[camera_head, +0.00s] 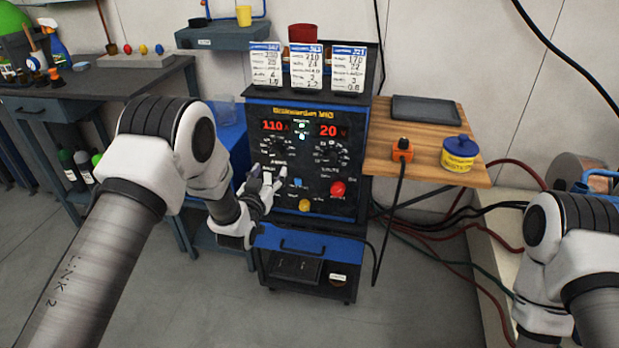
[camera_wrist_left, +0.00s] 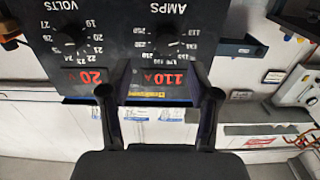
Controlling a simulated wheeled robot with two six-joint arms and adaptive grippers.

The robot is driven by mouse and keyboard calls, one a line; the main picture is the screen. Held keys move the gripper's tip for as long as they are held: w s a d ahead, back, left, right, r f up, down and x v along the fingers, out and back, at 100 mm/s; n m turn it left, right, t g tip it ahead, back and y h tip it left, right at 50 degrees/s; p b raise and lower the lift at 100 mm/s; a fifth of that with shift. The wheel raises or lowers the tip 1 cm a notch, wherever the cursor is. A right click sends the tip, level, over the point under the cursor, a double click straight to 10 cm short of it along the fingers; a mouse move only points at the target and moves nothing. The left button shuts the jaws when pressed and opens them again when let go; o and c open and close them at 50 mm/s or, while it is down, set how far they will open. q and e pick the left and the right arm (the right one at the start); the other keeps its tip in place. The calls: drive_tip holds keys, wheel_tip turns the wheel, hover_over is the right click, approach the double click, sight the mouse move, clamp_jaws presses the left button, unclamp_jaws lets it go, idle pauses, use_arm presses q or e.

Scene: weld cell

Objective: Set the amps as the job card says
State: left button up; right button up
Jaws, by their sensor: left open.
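The blue and black welding machine (camera_head: 308,190) stands ahead. Its red displays read 110 A (camera_head: 275,126) and 20 V (camera_head: 331,131). The amps knob (camera_head: 277,148) is on the left of its panel and the volts knob (camera_head: 331,153) on the right. The wrist view, upside down, shows the amps knob (camera_wrist_left: 168,43) and volts knob (camera_wrist_left: 70,42). Three job cards (camera_head: 306,68) stand on top; their small print is hard to read. My left gripper (camera_head: 267,176) is open and empty, just below the amps knob, apart from it. My right gripper is out of frame.
A wooden side shelf (camera_head: 430,125) holds a dark tray (camera_head: 426,110), an orange plug (camera_head: 402,150) and a blue-lidded yellow tub (camera_head: 460,153). A red button (camera_head: 337,188) and yellow knob (camera_head: 304,205) sit low on the panel. Cables hang at the right.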

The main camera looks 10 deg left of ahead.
sight(275, 153)
use_arm(q)
drive_tip(key=w, duration=0.7)
drive_tip(key=shift+a+r, duration=0.15)
drive_tip(key=shift+a, duration=0.15)
drive_tip(key=shift+w+a, duration=0.1)
drive_tip(key=shift+w, duration=0.15)
drive_tip(key=c, duration=1.2)
